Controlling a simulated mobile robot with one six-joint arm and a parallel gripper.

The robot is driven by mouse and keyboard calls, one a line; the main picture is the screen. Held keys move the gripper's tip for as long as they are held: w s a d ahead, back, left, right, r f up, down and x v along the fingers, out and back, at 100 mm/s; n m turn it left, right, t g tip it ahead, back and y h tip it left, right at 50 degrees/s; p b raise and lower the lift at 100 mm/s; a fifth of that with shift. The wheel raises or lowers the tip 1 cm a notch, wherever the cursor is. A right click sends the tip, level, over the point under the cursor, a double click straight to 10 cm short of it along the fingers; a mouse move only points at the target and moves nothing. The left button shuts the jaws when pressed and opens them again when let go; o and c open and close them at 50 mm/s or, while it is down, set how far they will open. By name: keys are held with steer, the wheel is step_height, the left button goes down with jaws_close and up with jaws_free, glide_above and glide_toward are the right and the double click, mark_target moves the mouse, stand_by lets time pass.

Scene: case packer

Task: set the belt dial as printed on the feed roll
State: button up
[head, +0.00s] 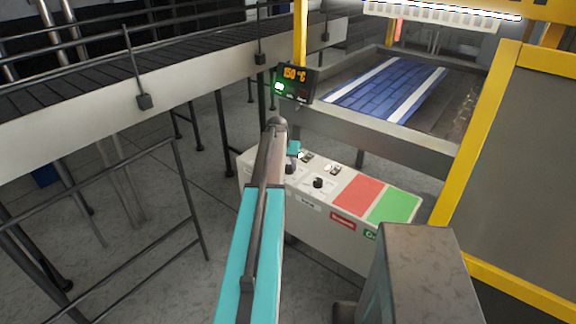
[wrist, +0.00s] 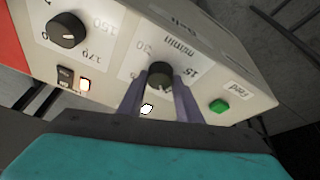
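The belt dial (wrist: 160,76) is a black round knob on the pale control box, with "Belt", "m/min", "15" and "30" printed upside down around it in the wrist view. My gripper (wrist: 158,82) has one finger on each side of this dial, tips level with the knob. Whether the fingers press on it or stand just clear cannot be told. In the head view my arm covers most of the gripper, and a dark knob (head: 291,165) shows beside it. The dial's pointer setting is not readable. No feed roll print is readable in either view.
A second black dial (wrist: 66,30), marked 150 and 170, is close by, with a lit switch (wrist: 84,85). A green button (wrist: 219,106) sits by the "Feed" label. A display (head: 295,75) reads 150 °C. Yellow framing (head: 480,150) stands right of the control box (head: 325,222).

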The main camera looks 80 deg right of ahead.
steer(key=c, duration=0.4)
steer(key=shift+s+n+b, duration=0.15)
steer(key=shift+n+b, duration=0.35)
steer(key=shift+f+n+t+b, duration=0.15)
steer(key=shift+n+t+b, duration=0.35)
steer(key=shift+n+b, duration=0.25)
steer(key=n, duration=0.1)
steer(key=n+t+b, duration=0.1)
steer(key=n, duration=0.1)
steer(key=n+b, duration=0.1)
steer(key=shift+s+d+t, duration=0.1)
steer(key=shift+s+t, duration=0.15)
steer(key=shift+t, duration=0.05)
steer(key=n+t+b, duration=0.1)
steer(key=n+b, duration=0.1)
steer(key=n, duration=0.1)
steer(key=n+t+y+b, duration=0.1)
steer(key=n+b, duration=0.1)
steer(key=n, duration=0.1)
steer(key=shift+s+d+n, duration=0.15)
steer(key=shift+n, duration=0.1)
steer(key=shift+n+t+y+b, duration=0.4)
steer(key=shift+n+y+b, duration=0.35)
steer(key=shift+n, duration=0.75)
steer(key=o, duration=1)
